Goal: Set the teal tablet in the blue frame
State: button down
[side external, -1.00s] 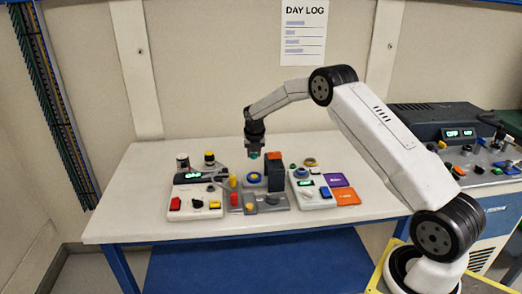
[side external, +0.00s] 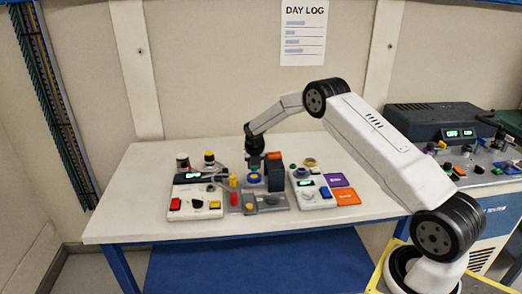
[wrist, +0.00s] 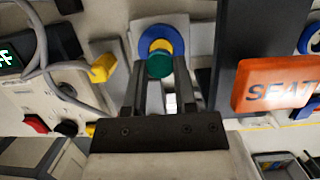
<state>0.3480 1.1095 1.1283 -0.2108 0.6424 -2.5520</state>
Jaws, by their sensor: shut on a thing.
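The teal tablet (wrist: 160,65) is held between the fingertips of my gripper (wrist: 162,78), seen in the wrist view. My gripper (side external: 255,166) is shut on it, low over the middle grey fixture in the side view. The blue frame (wrist: 176,33) is a round blue ring with a yellow inner part, only partly covered by the tablet in the wrist view. In the side view the blue frame (side external: 254,179) lies just below my fingertips. I cannot tell whether the tablet touches the frame.
A dark upright post with an orange block marked SEAT (wrist: 275,86) stands close to the right of my fingers. A yellow piece (wrist: 103,68) on a grey cable is to the left. White control boxes (side external: 195,203) (side external: 316,196) flank the fixture. The table front (side external: 200,229) is clear.

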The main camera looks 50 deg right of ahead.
jog(key=shift+f, duration=0.75)
jog(key=shift+f, duration=0.6)
dwell(0.8)
jog(key=shift+c, duration=1.6)
grip_release()
jog(key=shift+r, duration=0.15)
jog(key=v, duration=0.7)
jog(key=shift+r, duration=0.25)
jog(key=shift+s+a, duration=0.15)
